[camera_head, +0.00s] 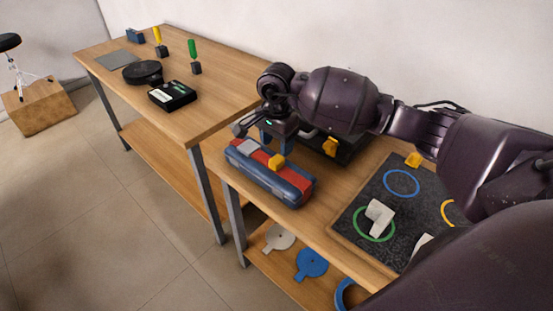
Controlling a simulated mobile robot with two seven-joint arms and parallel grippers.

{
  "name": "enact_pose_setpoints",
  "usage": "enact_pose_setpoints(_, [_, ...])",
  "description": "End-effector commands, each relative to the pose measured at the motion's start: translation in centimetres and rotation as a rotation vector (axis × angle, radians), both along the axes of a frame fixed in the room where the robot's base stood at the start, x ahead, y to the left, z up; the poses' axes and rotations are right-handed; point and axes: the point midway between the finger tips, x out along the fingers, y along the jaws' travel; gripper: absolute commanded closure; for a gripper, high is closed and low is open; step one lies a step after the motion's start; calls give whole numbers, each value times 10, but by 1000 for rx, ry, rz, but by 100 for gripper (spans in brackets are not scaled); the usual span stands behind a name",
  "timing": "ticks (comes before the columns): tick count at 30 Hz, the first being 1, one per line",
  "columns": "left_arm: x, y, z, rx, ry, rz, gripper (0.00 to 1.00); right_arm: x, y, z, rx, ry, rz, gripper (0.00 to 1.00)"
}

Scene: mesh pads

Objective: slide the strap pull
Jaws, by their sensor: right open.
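A long blue case (290,195) with a red top band (297,178) lies near the front edge of the near table. A yellow tab (276,161), which looks like the strap pull, stands up on the red band near its middle. A light grey block (249,146) sits on the band to its left. I cannot tell whether the fingers touch the tab or the case. My left gripper is not in view.
A dark mat (346,218) with coloured rings and a white piece (379,218) lies to the right. A dark tray with a yellow block (330,147) is behind my gripper. A black box (173,95) and several items stand on the far table. The lower shelf holds discs (312,262).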

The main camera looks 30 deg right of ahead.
Motion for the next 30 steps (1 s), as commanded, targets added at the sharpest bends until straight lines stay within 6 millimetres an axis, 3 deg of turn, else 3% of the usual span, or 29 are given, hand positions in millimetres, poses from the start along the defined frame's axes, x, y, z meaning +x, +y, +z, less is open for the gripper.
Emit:
enact_pose_setpoints(3, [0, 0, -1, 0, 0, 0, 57, -1, 0, -23, 2, 3, -2, 43])
enact_pose_setpoints(10, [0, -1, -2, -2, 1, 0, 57, 0, 0, -52, 2, 1, -2, 43])
enact_pose_setpoints(24, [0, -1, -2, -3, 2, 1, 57, 0, 0, -63, 1, -1, -1, 43])
enact_pose_setpoints(30, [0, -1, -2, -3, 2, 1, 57, 0, 0, -62, 0, -1, -1, 72])
